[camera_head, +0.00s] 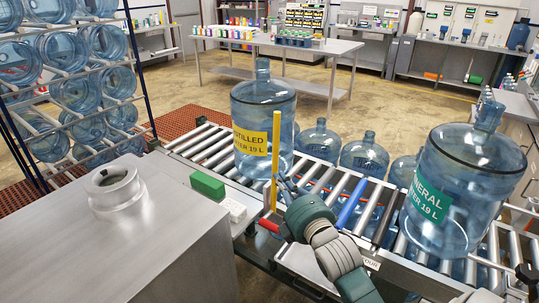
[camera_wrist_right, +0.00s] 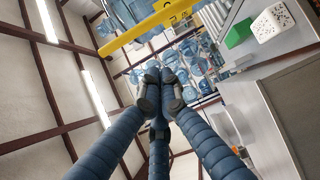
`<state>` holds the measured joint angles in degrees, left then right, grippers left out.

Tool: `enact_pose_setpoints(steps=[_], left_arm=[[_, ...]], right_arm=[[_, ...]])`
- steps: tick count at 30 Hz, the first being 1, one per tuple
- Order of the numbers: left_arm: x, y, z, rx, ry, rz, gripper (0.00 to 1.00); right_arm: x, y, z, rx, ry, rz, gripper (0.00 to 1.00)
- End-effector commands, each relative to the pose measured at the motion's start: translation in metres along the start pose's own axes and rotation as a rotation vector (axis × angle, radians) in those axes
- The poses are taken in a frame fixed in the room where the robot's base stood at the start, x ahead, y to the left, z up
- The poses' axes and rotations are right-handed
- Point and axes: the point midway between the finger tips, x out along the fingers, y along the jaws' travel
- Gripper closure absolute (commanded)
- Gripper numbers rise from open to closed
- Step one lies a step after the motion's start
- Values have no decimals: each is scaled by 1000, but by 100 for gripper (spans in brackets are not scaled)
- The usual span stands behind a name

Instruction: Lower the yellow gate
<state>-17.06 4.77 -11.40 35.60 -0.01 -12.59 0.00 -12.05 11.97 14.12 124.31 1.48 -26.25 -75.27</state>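The yellow gate (camera_head: 275,160) is a flat yellow bar standing upright at the near edge of the roller conveyor, in front of the distilled water jug (camera_head: 263,105). In the right wrist view the gate (camera_wrist_right: 140,32) crosses the top of the picture at a slant. My right gripper (camera_head: 283,184) is just right of the gate's lower part. Its fingertips are drawn together in the right wrist view (camera_wrist_right: 160,92), with nothing seen between them. Whether the fingers touch the gate I cannot tell. My left gripper is not in view.
A mineral water jug (camera_head: 465,180) stands on the conveyor (camera_head: 205,143) at the right. A green block (camera_head: 207,185) and a white box (camera_head: 231,208) lie left of the gate. A red handle (camera_head: 268,225) is low beside my gripper. More jugs (camera_head: 363,156) stand behind.

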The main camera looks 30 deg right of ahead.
Motion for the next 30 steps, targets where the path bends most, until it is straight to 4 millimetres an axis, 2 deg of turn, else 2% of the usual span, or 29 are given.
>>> enact_pose_setpoints(steps=[5,15,21,30], left_arm=[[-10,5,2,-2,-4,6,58],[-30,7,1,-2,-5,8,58],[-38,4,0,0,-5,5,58],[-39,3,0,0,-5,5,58]], right_arm=[[29,2,-1,5,0,-1,100],[100,2,1,5,0,-2,100],[117,0,21,2,1,-3,100],[123,-2,27,4,2,-2,100]])
